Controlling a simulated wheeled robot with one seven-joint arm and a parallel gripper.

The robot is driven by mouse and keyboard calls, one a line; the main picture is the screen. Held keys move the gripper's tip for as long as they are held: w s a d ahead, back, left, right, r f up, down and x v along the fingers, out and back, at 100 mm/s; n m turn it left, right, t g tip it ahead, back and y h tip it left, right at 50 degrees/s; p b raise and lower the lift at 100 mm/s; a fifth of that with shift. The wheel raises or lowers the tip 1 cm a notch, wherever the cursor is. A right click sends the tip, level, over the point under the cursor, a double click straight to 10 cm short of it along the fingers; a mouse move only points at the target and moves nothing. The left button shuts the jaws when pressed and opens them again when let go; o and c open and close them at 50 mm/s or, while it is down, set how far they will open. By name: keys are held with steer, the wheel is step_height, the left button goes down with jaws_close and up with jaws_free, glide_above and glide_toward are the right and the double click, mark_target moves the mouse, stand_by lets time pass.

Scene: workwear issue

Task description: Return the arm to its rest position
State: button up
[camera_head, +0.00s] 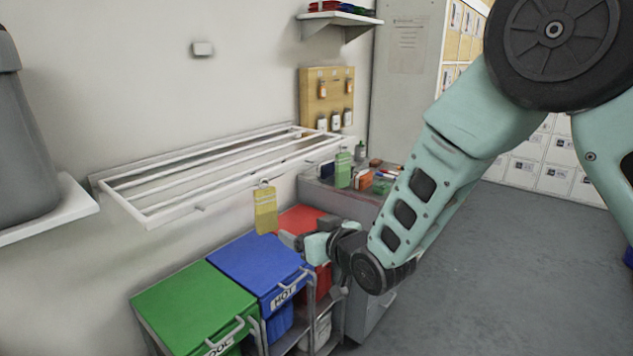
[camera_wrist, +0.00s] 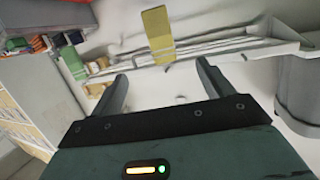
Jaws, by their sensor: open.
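My gripper (camera_wrist: 163,85) shows in the wrist view with its two dark fingers spread wide apart and nothing between them. In the head view my teal arm reaches down from the upper right. Its wrist end is over the red-lidded bin, close to the hanging yellow tag (camera_head: 265,209). The fingertips are hard to make out there. The yellow tag hangs from the white wall rack (camera_head: 150,213), and it also shows in the wrist view (camera_wrist: 158,35) beyond the fingers, apart from them.
Below the rack stand bins with green (camera_head: 192,303), blue (camera_head: 257,262) and red (camera_head: 300,218) lids. A green tag (camera_head: 343,169) hangs farther along the rack. A cluttered counter (camera_head: 335,193) stands behind the arm. Grey floor (camera_head: 455,290) is open at right, before white lockers (camera_head: 540,165).

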steer(key=s+d+g+h, duration=0.4)
steer(key=s+d+g, duration=0.2)
steer(key=s, duration=1.1)
steer(key=s+d+n+g+h, duration=0.1)
steer(key=s+d+g+h, duration=0.3)
steer(key=s+d, duration=0.7)
steer(key=s+r+g, duration=0.1)
steer(key=s+g, duration=0.1)
steer(key=s, duration=0.4)
steer(key=shift+s+b, duration=0.25)
steer(key=shift+b, duration=0.15)
steer(key=shift+a, duration=0.1)
stand_by(0.4)
